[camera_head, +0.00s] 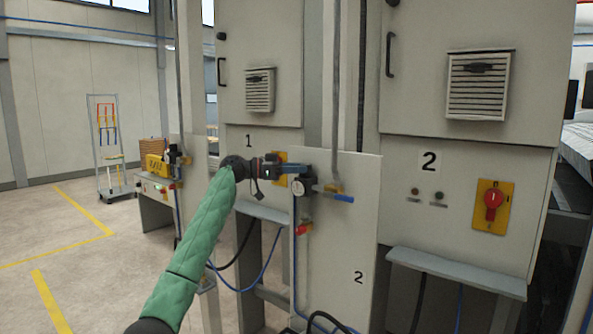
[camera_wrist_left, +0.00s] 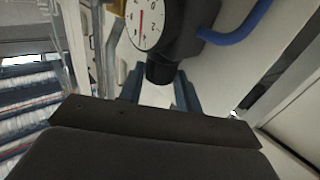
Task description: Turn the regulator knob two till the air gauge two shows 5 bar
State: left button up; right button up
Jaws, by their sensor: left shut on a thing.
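Air gauge two (camera_head: 298,187) is a small white round dial on the regulator unit at the panel marked 2. In the left wrist view the gauge (camera_wrist_left: 148,24) is large but cut by the top edge. Its red needle runs roughly vertically in that picture; I cannot read its value surely. The black regulator knob two (camera_wrist_left: 160,73) sits beside the gauge, between the blue fingers of my left gripper (camera_wrist_left: 160,92). My left gripper (camera_head: 303,169) is shut on this knob, reaching in from the left. In the head view the gripper hides most of the knob. My right gripper does not show.
A blue-handled lever (camera_head: 343,198) sticks out right of the gauge, and a red valve (camera_head: 304,229) sits below. The grey panel (camera_head: 345,235) stands just behind. A second pneumatic unit (camera_head: 160,165) is farther left. Open floor lies at left.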

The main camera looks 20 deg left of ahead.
pick_arm(q)
jog(key=o, duration=1)
jog(key=shift+c, duration=0.2)
